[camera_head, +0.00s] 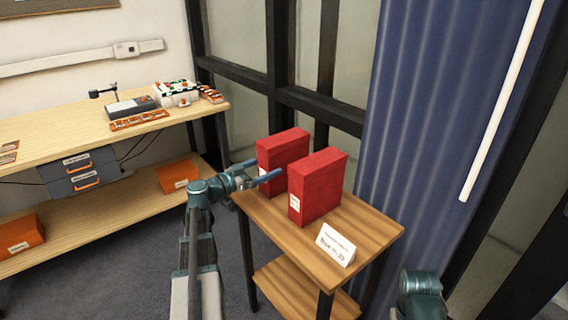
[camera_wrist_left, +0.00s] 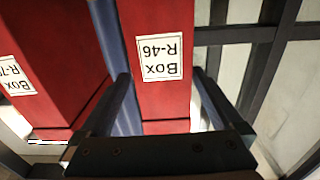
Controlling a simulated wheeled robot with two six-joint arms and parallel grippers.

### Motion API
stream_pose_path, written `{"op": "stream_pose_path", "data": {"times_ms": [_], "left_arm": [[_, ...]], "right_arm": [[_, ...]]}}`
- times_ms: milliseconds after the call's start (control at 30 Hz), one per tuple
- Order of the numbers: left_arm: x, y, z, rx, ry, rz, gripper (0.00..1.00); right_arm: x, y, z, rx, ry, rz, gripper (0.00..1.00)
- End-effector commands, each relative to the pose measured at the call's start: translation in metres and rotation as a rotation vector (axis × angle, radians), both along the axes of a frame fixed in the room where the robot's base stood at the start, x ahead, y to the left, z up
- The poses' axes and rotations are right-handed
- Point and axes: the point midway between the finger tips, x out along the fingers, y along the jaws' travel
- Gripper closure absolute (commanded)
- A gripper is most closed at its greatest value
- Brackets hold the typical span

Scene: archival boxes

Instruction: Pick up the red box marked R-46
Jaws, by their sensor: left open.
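Two red boxes stand upright side by side on the small wooden table. The red box marked R-46 (camera_head: 284,149) is the farther, left one in the head view. In the left wrist view, the R-46 box (camera_wrist_left: 165,95) shows its label upside down. My left gripper (camera_head: 267,166) is open, with its fingers pointing at this box. In the left wrist view, the left gripper's fingers (camera_wrist_left: 162,76) lie on either side of the box's lower part. One finger appears in the gap between the boxes. Contact cannot be told. My right gripper is out of view.
The other red box (camera_head: 318,187), labelled R-7 with a cut-off digit (camera_wrist_left: 40,70), stands close by. A white sign (camera_head: 336,244) stands on the wooden table (camera_head: 375,232) in front. A workbench (camera_head: 60,140) with tools is at left. A blue curtain (camera_head: 440,120) hangs behind.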

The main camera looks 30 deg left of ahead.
Motion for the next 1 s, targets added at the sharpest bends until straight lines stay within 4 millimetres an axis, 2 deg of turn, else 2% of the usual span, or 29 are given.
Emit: {"op": "stream_pose_path", "data": {"times_ms": [100,367,767,1000], "left_arm": [[0.008,-0.004,0.0,0.0,0.0,-0.002,0.0],[0.012,-0.005,0.0,0.0,0.0,0.0,0.0],[0.058,-0.019,0.002,0.0,0.0,-0.001,0.0],[0.059,-0.02,0.002,0.0,0.0,0.0,0.02]], "right_arm": [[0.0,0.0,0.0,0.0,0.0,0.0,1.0],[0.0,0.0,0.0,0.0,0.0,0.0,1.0],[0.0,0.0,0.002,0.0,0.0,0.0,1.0],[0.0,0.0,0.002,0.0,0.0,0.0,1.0]]}}
